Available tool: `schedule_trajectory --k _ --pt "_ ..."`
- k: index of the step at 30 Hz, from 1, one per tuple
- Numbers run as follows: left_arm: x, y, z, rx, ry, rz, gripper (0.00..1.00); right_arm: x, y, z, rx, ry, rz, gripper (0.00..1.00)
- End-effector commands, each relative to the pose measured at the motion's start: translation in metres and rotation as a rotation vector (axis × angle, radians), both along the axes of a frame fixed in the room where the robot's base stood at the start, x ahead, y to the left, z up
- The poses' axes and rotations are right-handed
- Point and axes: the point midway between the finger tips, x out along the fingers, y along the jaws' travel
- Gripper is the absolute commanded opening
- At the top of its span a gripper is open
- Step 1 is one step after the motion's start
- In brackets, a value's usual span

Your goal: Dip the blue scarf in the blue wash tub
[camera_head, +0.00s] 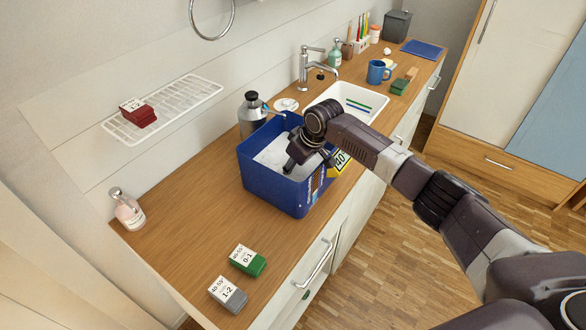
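The blue wash tub (272,192) stands on the wooden counter, with a yellow "40" label on its right side and pale, whitish contents. My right arm comes in from the right and its gripper (306,162) points down inside the tub's opening. Its fingertips are partly hidden, and I cannot tell whether it is open or holds anything. I cannot make out a blue scarf for certain. A flat dark blue piece (423,48) lies at the far end of the counter, too small to identify. My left gripper is not in view.
A grey jug (251,112) stands close behind the tub. Labelled green (247,261) and grey (228,295) blocks lie at the front. A red one (138,113) sits on the wire rack (186,102). Beyond are the sink (361,101), tap and blue mug (377,72).

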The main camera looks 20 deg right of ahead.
Motion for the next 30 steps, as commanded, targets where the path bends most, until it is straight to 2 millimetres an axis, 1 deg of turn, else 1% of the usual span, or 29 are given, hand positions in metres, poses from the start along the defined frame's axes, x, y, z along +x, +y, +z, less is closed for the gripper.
schedule_trajectory --k 3,13,24,30 --pt "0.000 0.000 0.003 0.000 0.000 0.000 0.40 0.000 0.004 0.001 0.000 0.000 0.000 0.08" --pt "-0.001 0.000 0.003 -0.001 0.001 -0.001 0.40 0.001 0.004 0.000 0.000 0.000 -0.001 0.08" --pt "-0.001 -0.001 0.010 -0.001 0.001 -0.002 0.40 -0.001 -0.007 0.000 0.000 0.001 -0.001 0.08" --pt "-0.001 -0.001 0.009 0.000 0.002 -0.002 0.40 -0.001 -0.007 0.000 0.000 0.000 -0.001 0.08"
